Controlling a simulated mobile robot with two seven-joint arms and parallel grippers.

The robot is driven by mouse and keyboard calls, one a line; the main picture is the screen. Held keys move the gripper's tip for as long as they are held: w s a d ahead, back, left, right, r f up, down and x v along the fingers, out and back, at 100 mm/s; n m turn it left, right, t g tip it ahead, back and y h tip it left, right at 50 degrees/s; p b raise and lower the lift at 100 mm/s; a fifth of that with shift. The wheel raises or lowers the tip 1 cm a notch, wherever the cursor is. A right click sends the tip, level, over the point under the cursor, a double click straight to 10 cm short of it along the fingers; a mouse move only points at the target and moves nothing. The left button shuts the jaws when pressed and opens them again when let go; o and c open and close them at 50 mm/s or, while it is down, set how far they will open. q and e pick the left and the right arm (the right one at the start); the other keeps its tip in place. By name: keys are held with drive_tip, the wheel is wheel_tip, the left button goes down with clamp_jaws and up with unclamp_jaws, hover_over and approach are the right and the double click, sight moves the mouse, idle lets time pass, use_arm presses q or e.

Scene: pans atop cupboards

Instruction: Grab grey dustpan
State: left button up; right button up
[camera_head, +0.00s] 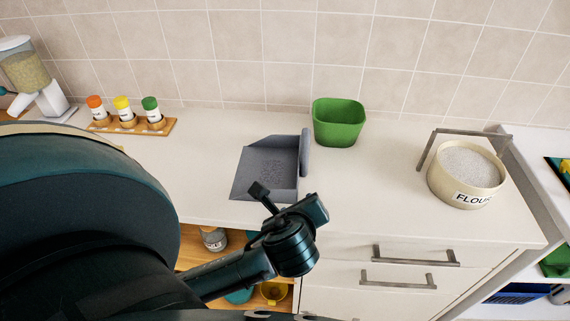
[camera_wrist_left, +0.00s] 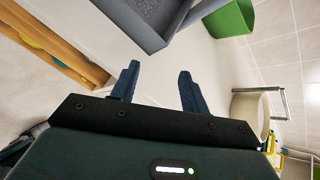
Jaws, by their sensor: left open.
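The grey dustpan (camera_head: 268,168) lies on the white counter, with its raised handle (camera_head: 304,152) along its right side. My left gripper (camera_head: 288,195) is in front of the dustpan in the head view and overlaps its lower edge. In the left wrist view the dustpan (camera_wrist_left: 150,18) is at the top, beyond my open left gripper (camera_wrist_left: 157,82). Nothing is between the two fingers except the counter surface, and they look apart from the dustpan. My right gripper is not in view.
A green bin (camera_head: 338,123) stands right of the dustpan. A flour container (camera_head: 466,178) is at the right. A spice rack (camera_head: 130,126) and a dispenser (camera_head: 30,78) are at the left. Drawers (camera_head: 405,267) and an open shelf (camera_head: 205,256) are below. The counter between dustpan and flour is clear.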

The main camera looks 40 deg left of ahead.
sight(305, 158)
use_arm(q)
drive_tip(key=w+r+m+t+y, duration=0.2)
drive_tip(key=w+r+m, duration=0.2)
drive_tip(key=m, duration=0.3)
drive_tip(key=x, duration=1.3)
drive_tip(key=shift+s+a+p, duration=0.2)
drive_tip(key=shift+a+p, duration=0.1)
drive_tip(key=shift+c, duration=0.3)
clamp_jaws()
